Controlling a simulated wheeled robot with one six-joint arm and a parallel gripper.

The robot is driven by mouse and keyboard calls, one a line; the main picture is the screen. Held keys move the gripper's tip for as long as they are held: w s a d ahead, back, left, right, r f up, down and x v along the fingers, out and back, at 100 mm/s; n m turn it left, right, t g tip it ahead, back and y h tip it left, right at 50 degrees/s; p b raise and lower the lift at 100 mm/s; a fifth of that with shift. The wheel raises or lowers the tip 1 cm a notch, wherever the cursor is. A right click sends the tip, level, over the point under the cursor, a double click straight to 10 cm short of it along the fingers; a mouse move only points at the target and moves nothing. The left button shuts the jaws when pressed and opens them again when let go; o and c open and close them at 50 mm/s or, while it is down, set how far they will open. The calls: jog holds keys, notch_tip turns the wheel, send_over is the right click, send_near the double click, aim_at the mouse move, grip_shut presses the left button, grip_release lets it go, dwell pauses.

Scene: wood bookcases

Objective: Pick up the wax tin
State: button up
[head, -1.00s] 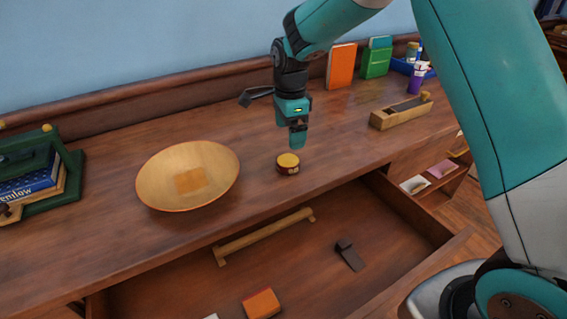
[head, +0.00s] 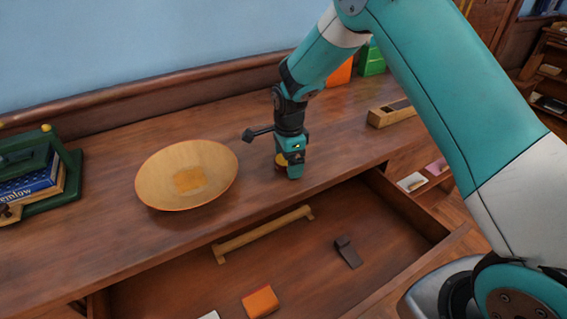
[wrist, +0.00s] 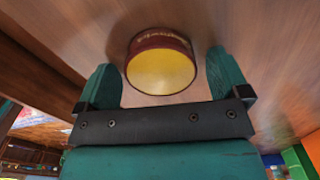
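The wax tin (wrist: 160,68) is a small round tin with a yellow top and a dark red side with lettering. It stands on the wooden desk top. In the head view the tin (head: 280,163) is mostly hidden behind my gripper (head: 289,174). In the wrist view my gripper (wrist: 166,80) is open, with one teal finger on each side of the tin. A gap shows between the tin and each finger, so the fingers do not appear to grip it.
A shallow wooden bowl (head: 160,194) stands left of the tin. Below the desk edge is an open drawer (head: 310,270) with an orange block (head: 260,302) and a dark wedge (head: 347,252). A wooden plane-like block (head: 392,113) stands at right.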

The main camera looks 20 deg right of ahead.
jog(key=c, duration=1)
jog(key=shift+r, duration=0.1)
